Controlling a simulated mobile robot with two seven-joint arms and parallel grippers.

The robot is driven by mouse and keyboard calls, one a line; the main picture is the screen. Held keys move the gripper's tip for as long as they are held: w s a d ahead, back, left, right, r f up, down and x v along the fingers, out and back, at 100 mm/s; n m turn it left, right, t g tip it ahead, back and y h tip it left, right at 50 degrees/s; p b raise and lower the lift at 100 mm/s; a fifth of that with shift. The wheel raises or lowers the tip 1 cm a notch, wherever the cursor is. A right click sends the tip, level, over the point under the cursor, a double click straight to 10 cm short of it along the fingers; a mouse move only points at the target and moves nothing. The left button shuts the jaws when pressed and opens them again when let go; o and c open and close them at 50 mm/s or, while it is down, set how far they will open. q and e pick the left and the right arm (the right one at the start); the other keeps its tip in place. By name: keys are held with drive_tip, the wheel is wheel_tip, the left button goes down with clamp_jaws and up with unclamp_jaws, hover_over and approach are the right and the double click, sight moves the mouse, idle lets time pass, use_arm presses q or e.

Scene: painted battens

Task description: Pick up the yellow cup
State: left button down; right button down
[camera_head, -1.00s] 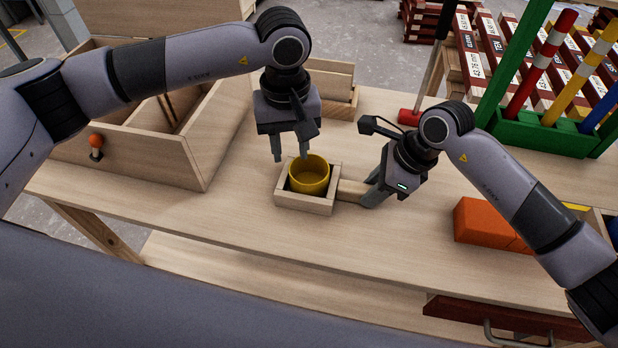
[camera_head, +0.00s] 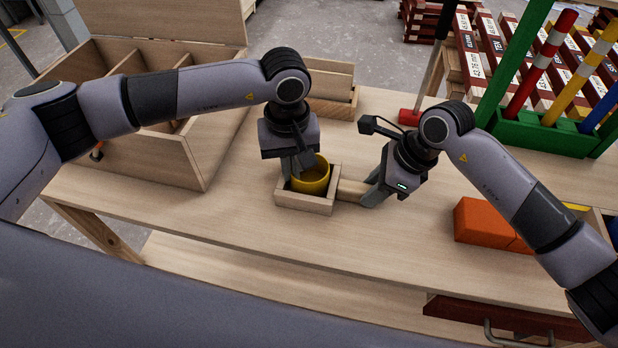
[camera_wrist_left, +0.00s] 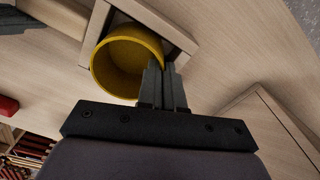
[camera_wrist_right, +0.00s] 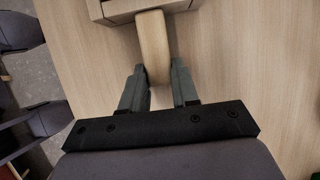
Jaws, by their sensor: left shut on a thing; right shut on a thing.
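The yellow cup (camera_head: 312,176) stands inside a small square wooden box with a handle (camera_head: 306,203) on the workbench. In the left wrist view the cup (camera_wrist_left: 112,68) shows its open rim, and it looks empty. My left gripper (camera_head: 297,172) is at the cup's left rim, its fingers close together on the cup wall; in the left wrist view the fingers (camera_wrist_left: 160,72) overlap the rim. My right gripper (camera_head: 372,196) is shut on the box's wooden handle (camera_head: 350,192); in the right wrist view the handle (camera_wrist_right: 153,50) runs between the fingers.
A large open wooden box (camera_head: 165,150) stands at left. An orange block (camera_head: 487,222) lies at right. A red-headed mallet (camera_head: 409,117) and a green rack (camera_head: 545,135) with coloured battens stand behind. The bench front is clear.

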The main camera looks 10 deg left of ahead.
use_arm(q)
wheel_tip(320, 180, up, 10)
idle(0.6)
use_arm(e)
drive_tip(key=c, duration=0.8)
unclamp_jaws()
drive_tip(key=shift+r, duration=0.1)
drive_tip(key=v, duration=1.2)
use_arm(q)
drive_tip(key=shift+s, duration=0.1)
use_arm(e)
drive_tip(key=shift+s, duration=0.1)
